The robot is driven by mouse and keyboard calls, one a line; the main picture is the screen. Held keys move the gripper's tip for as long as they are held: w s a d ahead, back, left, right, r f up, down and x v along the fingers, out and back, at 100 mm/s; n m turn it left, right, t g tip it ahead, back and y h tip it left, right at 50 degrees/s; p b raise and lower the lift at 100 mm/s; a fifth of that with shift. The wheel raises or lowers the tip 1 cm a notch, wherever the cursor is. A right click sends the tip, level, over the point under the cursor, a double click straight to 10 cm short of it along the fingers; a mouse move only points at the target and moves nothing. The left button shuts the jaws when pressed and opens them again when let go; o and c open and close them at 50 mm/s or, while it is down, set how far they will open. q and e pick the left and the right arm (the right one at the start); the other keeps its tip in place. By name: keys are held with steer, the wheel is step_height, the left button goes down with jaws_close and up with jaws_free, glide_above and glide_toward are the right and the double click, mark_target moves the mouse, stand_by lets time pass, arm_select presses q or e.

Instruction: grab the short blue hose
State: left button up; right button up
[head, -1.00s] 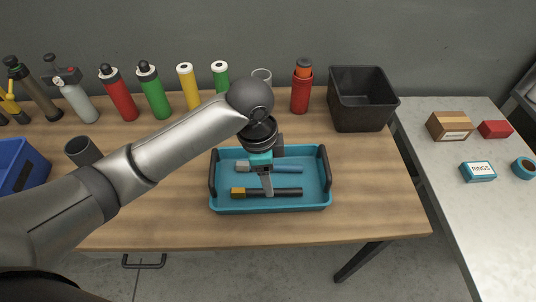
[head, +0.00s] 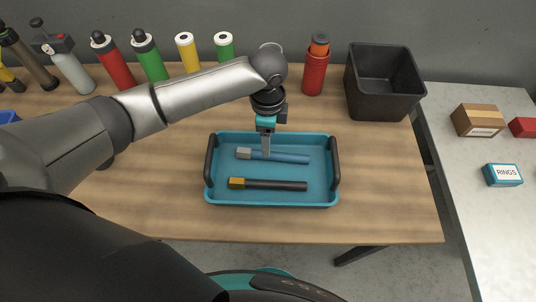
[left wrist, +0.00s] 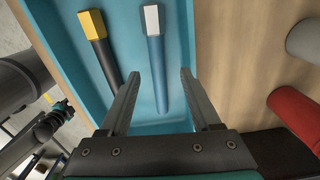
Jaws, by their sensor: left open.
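The short blue hose (head: 287,158) has a light grey square end and lies in the far half of the blue tray (head: 272,204). A black hose (head: 275,185) with a yellow end lies nearer in the same tray. My left gripper (head: 266,156) points down at the blue hose, near its grey end. In the left wrist view my left gripper (left wrist: 160,76) is open, and the blue hose (left wrist: 157,72) runs between its fingers. I cannot tell whether the fingers touch the hose. My right gripper is not in view.
The tray has dark handles (head: 335,160) at both ends. A black bin (head: 384,82) and a red canister (head: 315,70) stand behind it. Several bottles line the back left. A RINGS box (head: 502,175) sits on the right counter. The wood right of the tray is clear.

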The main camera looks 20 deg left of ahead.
mark_target(273, 156)
arm_select(q)
steer(key=f, duration=0.5)
steer(key=shift+s+d+f+b, duration=0.1)
steer(key=shift+s+f+b, duration=0.1)
steer(key=shift+f+b, duration=0.15)
steer(key=shift+r, duration=0.1)
jaws_close()
stand_by(0.3)
